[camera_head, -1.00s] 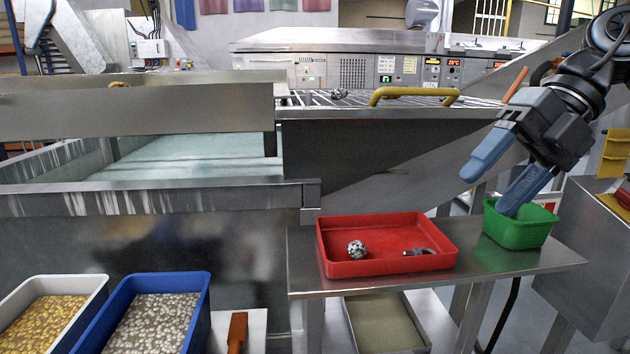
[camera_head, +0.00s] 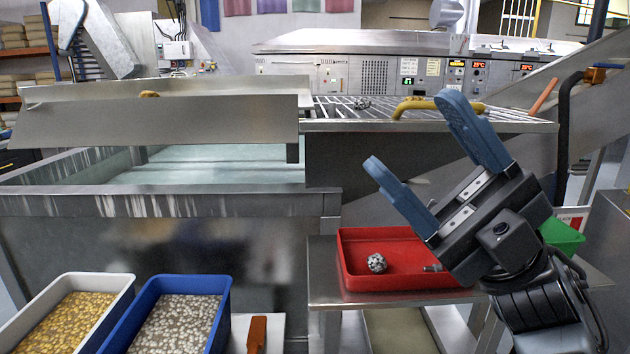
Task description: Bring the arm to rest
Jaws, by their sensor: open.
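My gripper (camera_head: 432,140) is open and empty. Its two blue fingers point up and to the left, spread wide apart. It hangs in front of the right part of the red tray (camera_head: 352,285), closer to the camera, and hides part of that tray and of the side table. My wrist and forearm come in from the lower right.
The red tray holds a speckled ball (camera_head: 377,262) and a small metal part (camera_head: 433,268). A green bin (camera_head: 562,235) is partly hidden behind my arm. A blue bin (camera_head: 222,290) and a white bin (camera_head: 128,285) stand at lower left. A yellow handle (camera_head: 412,105) crosses the grate behind.

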